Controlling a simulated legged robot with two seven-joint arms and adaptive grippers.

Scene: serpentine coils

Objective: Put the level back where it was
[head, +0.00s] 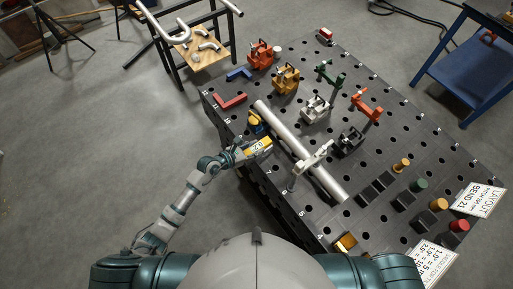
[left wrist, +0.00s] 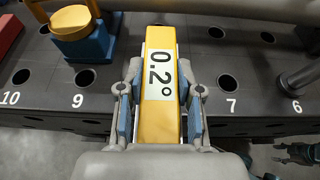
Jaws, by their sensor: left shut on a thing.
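The level is a yellow box with a white display reading 0.2° in the left wrist view (left wrist: 160,85). It also shows in the head view (head: 259,147), at the left edge of the black table. My left gripper (head: 246,152) is shut on the level, with a finger along each long side in the left wrist view (left wrist: 160,100). The level's far end lies over the table edge between the marks 9 and 7. I cannot tell whether it touches the table top. My right gripper is not in view.
A long grey tube (head: 290,140) lies across the perforated table (head: 345,215), beside the level. A blue and yellow block (head: 255,123) sits left of the level. A grey clamp (head: 312,160) spans the tube. Several colored clamps and pegs stand farther right.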

